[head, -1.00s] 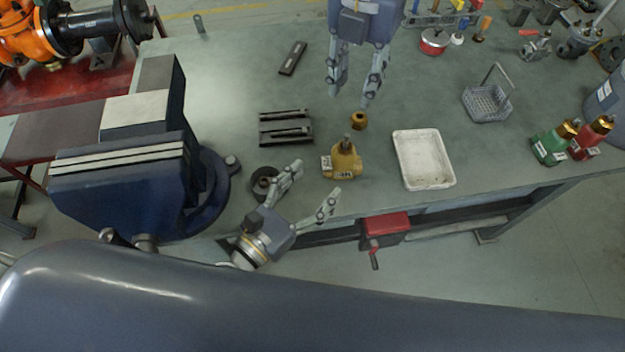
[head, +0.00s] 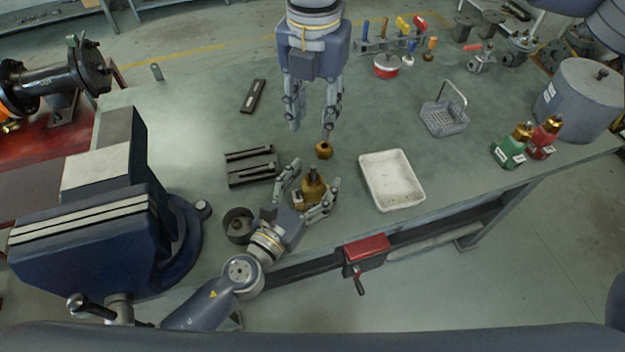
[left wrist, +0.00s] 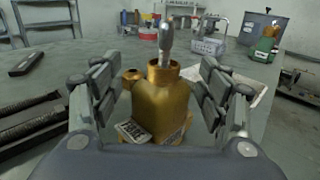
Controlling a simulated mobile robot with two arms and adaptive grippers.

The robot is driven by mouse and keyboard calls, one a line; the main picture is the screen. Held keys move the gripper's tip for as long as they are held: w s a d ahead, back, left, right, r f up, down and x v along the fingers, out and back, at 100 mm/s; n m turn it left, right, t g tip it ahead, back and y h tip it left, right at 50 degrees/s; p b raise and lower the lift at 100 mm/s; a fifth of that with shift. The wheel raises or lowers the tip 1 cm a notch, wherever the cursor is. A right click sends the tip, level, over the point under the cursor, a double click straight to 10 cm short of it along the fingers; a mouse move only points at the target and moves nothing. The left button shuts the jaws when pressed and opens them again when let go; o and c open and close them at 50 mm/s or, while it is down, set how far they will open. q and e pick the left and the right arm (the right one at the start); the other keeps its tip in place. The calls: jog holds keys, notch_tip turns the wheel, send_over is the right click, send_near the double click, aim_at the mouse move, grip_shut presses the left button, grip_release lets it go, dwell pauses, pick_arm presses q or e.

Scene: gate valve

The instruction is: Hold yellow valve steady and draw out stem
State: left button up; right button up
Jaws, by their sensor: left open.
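The yellow valve (head: 314,194) stands upright on the bench near its front edge, with a label on its body. Its grey stem (left wrist: 166,40) sticks up from the top collar in the left wrist view. My left gripper (head: 316,175) is open, with one finger on each side of the valve. In the left wrist view the valve body (left wrist: 160,105) sits between the fingers, with gaps on both sides. My right gripper (head: 311,130) is open and empty, pointing down behind the valve. A brass nut (head: 323,150) lies just behind the valve, near the right fingertips.
A white tray (head: 416,200) lies right of the valve. Dark jaw plates (head: 251,167) and a round dark cup (head: 238,224) are to its left, beyond them a big blue vise (head: 90,235).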

pick_arm(q)
jog(key=c, duration=1.3)
pick_arm(e)
jog(key=shift+c, duration=1)
jog(key=n, duration=0.1)
send_over(312, 166)
notch_tip(312, 166, down, 4)
jog(key=shift+f, duration=4.4)
grip_shut()
